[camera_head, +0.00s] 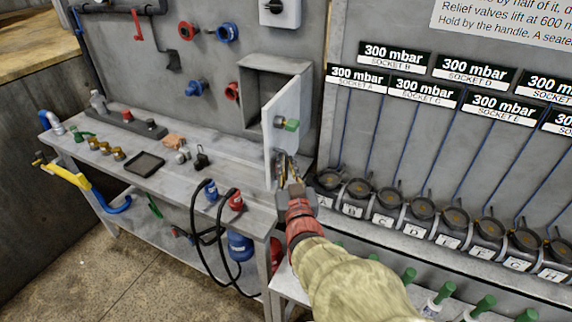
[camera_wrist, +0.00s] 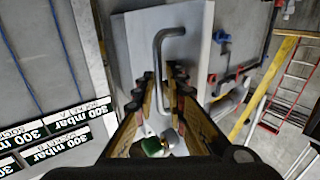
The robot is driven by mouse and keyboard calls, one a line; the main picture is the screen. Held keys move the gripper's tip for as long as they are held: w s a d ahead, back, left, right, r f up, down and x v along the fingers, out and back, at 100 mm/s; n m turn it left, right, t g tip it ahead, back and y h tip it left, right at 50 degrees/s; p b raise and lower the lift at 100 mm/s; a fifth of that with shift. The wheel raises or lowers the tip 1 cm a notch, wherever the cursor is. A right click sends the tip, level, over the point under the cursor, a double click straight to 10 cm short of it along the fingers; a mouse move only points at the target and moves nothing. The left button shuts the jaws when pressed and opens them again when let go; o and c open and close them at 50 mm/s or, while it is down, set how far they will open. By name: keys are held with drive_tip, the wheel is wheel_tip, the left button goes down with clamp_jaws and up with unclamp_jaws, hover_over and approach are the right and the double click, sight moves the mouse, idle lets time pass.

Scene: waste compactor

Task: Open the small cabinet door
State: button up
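The small cabinet (camera_head: 272,72) is a grey box on the back panel. Its white door (camera_head: 284,105) stands swung out from it, with the inside of the box partly showing. A green knob (camera_head: 291,125) sits on the door's face; it also shows in the wrist view (camera_wrist: 154,147). A grey bent bar handle (camera_wrist: 159,45) on the white door (camera_wrist: 137,36) runs down toward my fingertips. My gripper (camera_head: 287,163) is at the door's lower part. In the wrist view, its fingers (camera_wrist: 164,76) are apart, with the bar close to their tips; contact is unclear.
A grey workbench (camera_head: 130,150) with a dark tray (camera_head: 145,163), small fittings and black hoses lies left of the door. A row of round valves (camera_head: 420,208) on lettered blocks stands to the right. Green-handled items (camera_head: 440,295) line the front right.

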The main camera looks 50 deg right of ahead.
drive_tip(key=shift+v, duration=3.7)
